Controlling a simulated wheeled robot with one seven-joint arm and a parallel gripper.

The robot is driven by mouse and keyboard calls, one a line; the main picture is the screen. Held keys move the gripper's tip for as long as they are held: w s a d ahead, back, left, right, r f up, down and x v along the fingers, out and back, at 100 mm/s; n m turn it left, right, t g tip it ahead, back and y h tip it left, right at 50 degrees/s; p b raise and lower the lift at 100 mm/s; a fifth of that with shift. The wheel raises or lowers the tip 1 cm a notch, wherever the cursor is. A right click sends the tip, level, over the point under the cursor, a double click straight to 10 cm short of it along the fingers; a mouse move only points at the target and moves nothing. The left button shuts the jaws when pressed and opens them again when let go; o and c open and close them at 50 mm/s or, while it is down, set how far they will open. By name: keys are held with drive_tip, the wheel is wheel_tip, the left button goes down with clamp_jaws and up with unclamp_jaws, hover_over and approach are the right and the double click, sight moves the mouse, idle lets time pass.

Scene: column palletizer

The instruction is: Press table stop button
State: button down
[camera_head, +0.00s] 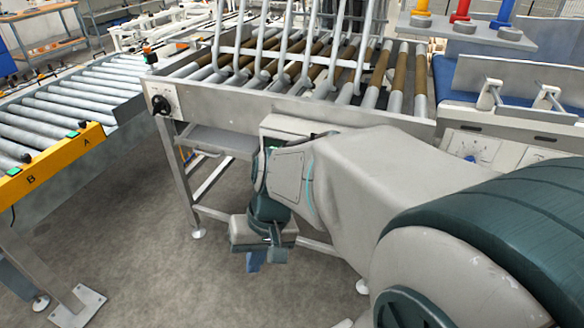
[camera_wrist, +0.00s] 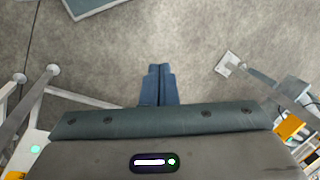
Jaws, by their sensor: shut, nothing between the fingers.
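The roller table (camera_head: 300,108) stands in front of me, with a metal front rail. A small plate with a black knob (camera_head: 160,104) is on its left corner, and a small dark and green part sits above it. A pale box (camera_head: 290,124) on the front rail is mostly hidden behind my arm. I cannot tell which part is the table stop button. My gripper (camera_head: 253,264) hangs below the front rail, pointing down over the floor, and touches nothing. Its blue fingers, also in the wrist view (camera_wrist: 158,72), are together and empty.
A yellow panel (camera_head: 50,160) marked A and B, with green and black buttons, is at left beside a roller conveyor (camera_head: 75,95). A panel with a blue knob (camera_head: 470,157) is at right. Table legs stand near my gripper. The grey floor (camera_head: 120,225) is open at left.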

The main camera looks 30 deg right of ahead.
drive_tip(key=w+f+m+t+y+b, duration=0.2)
drive_tip(key=w+f+m+y+b, duration=0.1)
drive_tip(key=w+f+m+y, duration=0.35)
drive_tip(key=w+d+f+m+t+y+b, duration=0.2)
drive_tip(key=w+d+f+m+t+b, duration=0.1)
drive_tip(key=w+d+f+m+t, duration=0.3)
drive_tip(key=d+f+m+t+h+b, duration=0.1)
drive_tip(key=d+f+m+t+h, duration=0.3)
drive_tip(key=d, duration=0.7)
drive_tip(key=w+d+f+m+t+h+b, duration=0.1)
drive_tip(key=d+f+m+t+h, duration=0.3)
drive_tip(key=d, duration=0.7)
wheel_tip(320, 180, down, 2)
drive_tip(key=m+h+b, duration=0.1)
drive_tip(key=m+h, duration=0.3)
drive_tip(key=h, duration=0.1)
drive_tip(key=shift+w+d+t, duration=0.2)
drive_tip(key=shift+w+t, duration=0.05)
drive_tip(key=shift+t, duration=0.15)
drive_tip(key=shift+w+f, duration=0.1)
drive_tip(key=w+d, duration=0.5)
drive_tip(key=d, duration=0.1)
drive_tip(key=shift+w+d+p, duration=0.3)
drive_tip(key=shift+d+p, duration=0.05)
drive_tip(key=shift+p, duration=0.1)
